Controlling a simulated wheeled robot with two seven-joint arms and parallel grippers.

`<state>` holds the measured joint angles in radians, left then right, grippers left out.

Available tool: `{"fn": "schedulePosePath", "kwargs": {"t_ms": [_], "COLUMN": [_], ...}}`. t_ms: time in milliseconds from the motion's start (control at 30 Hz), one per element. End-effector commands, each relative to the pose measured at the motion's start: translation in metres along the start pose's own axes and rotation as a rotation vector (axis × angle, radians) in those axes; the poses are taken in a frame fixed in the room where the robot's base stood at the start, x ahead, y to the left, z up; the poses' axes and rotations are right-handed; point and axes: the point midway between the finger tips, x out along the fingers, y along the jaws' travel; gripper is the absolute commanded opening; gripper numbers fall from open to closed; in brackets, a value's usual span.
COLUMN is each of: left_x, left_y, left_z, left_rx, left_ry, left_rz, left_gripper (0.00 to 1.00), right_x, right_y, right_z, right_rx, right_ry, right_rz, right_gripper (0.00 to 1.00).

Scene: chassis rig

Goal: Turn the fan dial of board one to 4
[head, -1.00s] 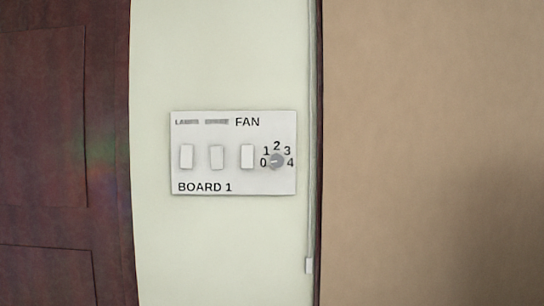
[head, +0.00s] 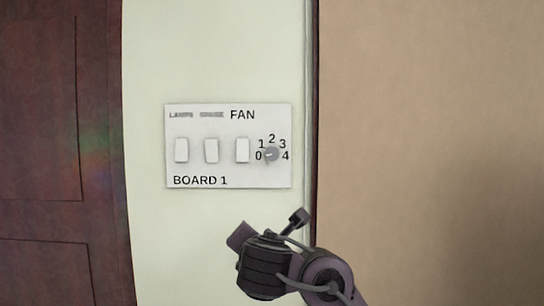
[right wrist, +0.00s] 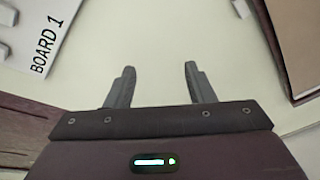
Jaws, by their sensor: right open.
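Board one (head: 205,181) is a white panel on the pale wall, labelled BOARD 1, with several white rocker switches. Its fan dial (head: 271,154) is a small grey round knob at the right, ringed by the numbers 0 to 4. A light mark on the knob seems to lie toward the 0. My right gripper (head: 270,222) is below the board, apart from it and from the dial. In the right wrist view its two fingers (right wrist: 160,82) are spread with nothing between them. A corner of the board (right wrist: 38,45) shows there at upper left. My left gripper is not in view.
A dark reddish-brown panelled door (head: 50,150) stands left of the pale wall strip. A brown surface (head: 430,130) with a dark edge lies to the right of the board. The wall around the board is bare.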

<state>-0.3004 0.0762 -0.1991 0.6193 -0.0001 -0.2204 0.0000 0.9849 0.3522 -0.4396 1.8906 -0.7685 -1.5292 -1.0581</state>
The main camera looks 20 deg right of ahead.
Motion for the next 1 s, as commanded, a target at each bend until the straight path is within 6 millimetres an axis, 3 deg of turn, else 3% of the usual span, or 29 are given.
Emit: {"fn": "schedulePosePath", "kwargs": {"t_ms": [33,100,300,433,567,1000], "left_x": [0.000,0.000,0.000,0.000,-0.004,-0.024], "left_y": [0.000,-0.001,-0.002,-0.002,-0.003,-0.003], "left_z": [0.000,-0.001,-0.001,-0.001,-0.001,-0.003], "left_rx": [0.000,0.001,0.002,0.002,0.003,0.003], "left_ry": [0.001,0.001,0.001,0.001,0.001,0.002], "left_rz": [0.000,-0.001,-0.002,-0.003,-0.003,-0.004], "left_gripper": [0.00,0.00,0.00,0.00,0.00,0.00], "right_x": [-0.007,-0.016,-0.041,-0.048,-0.043,0.012], "right_y": [0.022,0.043,0.079,0.087,0.089,0.096], "right_z": [0.031,0.063,0.127,0.143,0.148,0.163], "right_rx": [-0.092,-0.217,-0.449,-0.506,-0.516,-0.510], "right_ry": [-0.061,-0.129,-0.265,-0.296,-0.301,-0.298], "right_rz": [0.025,0.039,0.037,0.030,0.027,0.028], "right_gripper": [0.49,0.49,0.49,0.49,0.49,0.49]}}
